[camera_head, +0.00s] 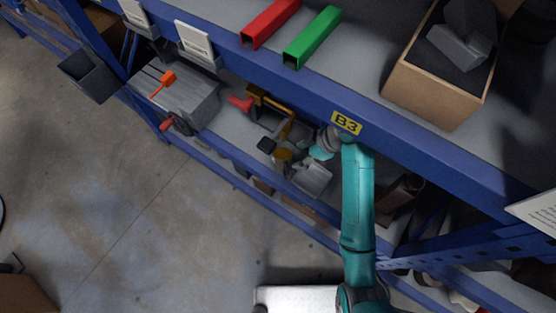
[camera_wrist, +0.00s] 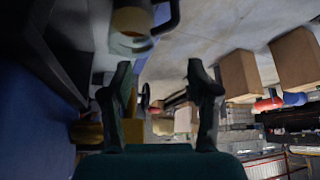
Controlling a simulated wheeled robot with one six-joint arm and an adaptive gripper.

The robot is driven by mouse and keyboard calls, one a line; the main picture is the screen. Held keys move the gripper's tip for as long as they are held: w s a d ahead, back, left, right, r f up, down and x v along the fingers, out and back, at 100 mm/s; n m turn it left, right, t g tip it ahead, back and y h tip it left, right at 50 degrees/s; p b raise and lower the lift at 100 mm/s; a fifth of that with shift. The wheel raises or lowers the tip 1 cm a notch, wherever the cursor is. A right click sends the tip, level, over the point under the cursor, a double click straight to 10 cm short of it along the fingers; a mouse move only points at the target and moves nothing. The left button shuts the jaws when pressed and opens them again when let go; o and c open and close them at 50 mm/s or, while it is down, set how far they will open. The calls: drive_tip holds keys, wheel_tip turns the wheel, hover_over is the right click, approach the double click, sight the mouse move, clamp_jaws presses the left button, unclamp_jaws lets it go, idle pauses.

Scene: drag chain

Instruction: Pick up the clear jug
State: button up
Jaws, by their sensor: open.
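I cannot pick out the clear jug with certainty. In the head view, a pale grey, partly see-through vessel (camera_head: 312,179) on the lower shelf, just below my wrist, may be it. My gripper (camera_wrist: 158,82) is open in the wrist view, with a gap between its two dark fingers and nothing held. A rounded vessel with a tan middle, pale rim and dark handle (camera_wrist: 131,22) shows at the top of the wrist view, beyond the fingertips and apart from them. In the head view my fingers are too small and hidden to make out.
A blue shelf beam with a yellow B3 label (camera_head: 346,123) runs above my wrist. A yellow and black item (camera_head: 283,155) and a grey box (camera_head: 177,94) share the lower shelf. A cardboard box (camera_head: 430,90) and green tube (camera_head: 312,38) lie on the upper shelf.

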sight(292, 158)
drive_tip(key=shift+w+x, duration=0.15)
drive_tip(key=shift+x, duration=2.55)
drive_tip(key=shift+w+x, duration=0.1)
drive_tip(key=shift+x, duration=2.55)
clamp_jaws()
